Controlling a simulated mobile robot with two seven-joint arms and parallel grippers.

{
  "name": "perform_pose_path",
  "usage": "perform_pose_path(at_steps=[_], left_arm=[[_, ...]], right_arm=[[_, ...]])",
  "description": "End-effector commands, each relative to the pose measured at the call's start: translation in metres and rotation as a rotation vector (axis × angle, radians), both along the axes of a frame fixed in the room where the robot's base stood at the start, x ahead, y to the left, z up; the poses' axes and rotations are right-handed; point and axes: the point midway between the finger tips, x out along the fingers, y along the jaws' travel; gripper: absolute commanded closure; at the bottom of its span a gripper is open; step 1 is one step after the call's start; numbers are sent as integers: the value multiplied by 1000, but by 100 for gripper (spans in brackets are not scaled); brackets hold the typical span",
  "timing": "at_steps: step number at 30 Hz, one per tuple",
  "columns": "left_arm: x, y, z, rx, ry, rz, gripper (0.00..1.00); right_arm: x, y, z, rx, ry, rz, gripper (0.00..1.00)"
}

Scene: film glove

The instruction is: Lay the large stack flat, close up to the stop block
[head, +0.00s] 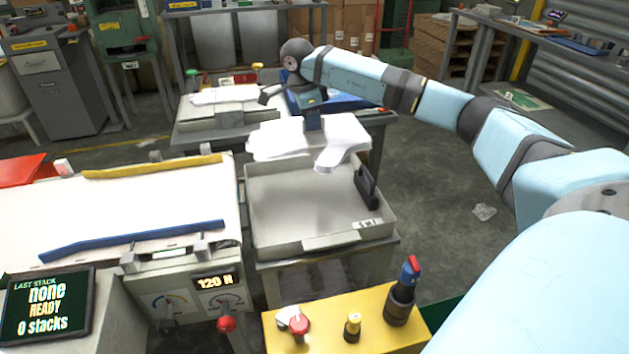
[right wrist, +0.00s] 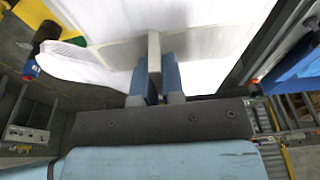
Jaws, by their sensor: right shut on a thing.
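A white, glove-shaped film stack (head: 285,138) hangs roughly level over the back part of the grey tray (head: 262,240). My right gripper (head: 312,122) is shut on it from above. In the right wrist view the blue fingers (right wrist: 156,82) pinch a pale strip at the middle of the white stack (right wrist: 215,38). The stack's thumb-like lobe points toward the head camera. A dark upright piece (head: 366,188), apparently the stop block, stands at the tray's right side, apart from the stack. The tray floor in front of the stack is bare. My left gripper is not in view.
Another tray (head: 215,118) with white film stands behind, to the left. A machine bed (head: 130,205) with yellow and blue rails borders the tray on the left. A yellow control box (head: 345,330) with knobs stands in front. A blue bin (head: 345,103) is behind.

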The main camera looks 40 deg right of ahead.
Motion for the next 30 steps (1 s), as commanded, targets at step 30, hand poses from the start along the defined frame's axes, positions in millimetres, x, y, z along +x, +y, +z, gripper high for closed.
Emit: perform_pose_path(at_steps=[30], left_arm=[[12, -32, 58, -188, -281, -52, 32]], right_arm=[[1, -1, -154, -13, 10, 11, 100]])
